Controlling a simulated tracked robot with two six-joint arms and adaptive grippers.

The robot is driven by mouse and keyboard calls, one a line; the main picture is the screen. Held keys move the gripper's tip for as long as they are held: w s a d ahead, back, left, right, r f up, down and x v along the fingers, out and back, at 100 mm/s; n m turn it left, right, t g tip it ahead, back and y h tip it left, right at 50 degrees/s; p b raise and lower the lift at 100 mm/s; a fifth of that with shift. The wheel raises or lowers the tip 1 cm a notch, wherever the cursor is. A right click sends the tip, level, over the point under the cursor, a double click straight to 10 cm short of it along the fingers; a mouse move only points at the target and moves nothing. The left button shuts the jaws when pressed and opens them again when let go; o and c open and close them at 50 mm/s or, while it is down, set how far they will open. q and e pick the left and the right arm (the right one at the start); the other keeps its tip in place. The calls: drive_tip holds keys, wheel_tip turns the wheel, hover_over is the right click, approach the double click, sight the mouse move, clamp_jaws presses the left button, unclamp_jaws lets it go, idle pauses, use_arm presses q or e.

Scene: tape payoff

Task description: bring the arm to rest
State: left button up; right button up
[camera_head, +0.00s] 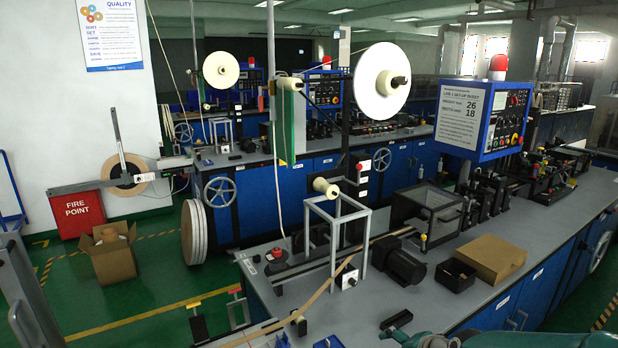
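A teal arm link of mine shows along the bottom edge at the right, low over the near side of the grey workbench (480,238). I see no gripper of my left arm. A large white reel (375,85) is on the stand above the bench. A tan tape strip (318,296) runs along the bench's left part.
On the bench are a black motor (399,262), a brown box (489,259), a black bin (455,275), a grey frame (337,235) and a red button (276,254). A blue control panel (483,118) stands behind. An open carton (110,254) is on the green floor.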

drive_tip(key=s+a+f+n+g, duration=0.1)
drive_tip(key=s+f+g, duration=0.1)
drive_tip(key=s+f, duration=0.55)
drive_tip(key=s+a+f+n+g, duration=0.15)
drive_tip(key=s+f, duration=0.25)
drive_tip(key=f, duration=0.6)
drive_tip(key=s+a+f+n+g, duration=0.1)
drive_tip(key=s+a+f+n, duration=0.1)
drive_tip(key=s, duration=0.6)
drive_tip(key=s+a+f+n+g, duration=0.2)
drive_tip(key=s+f+n, duration=0.2)
drive_tip(key=s, duration=0.5)
drive_tip(key=shift+f+y, duration=0.3)
drive_tip(key=shift+f, duration=1.05)
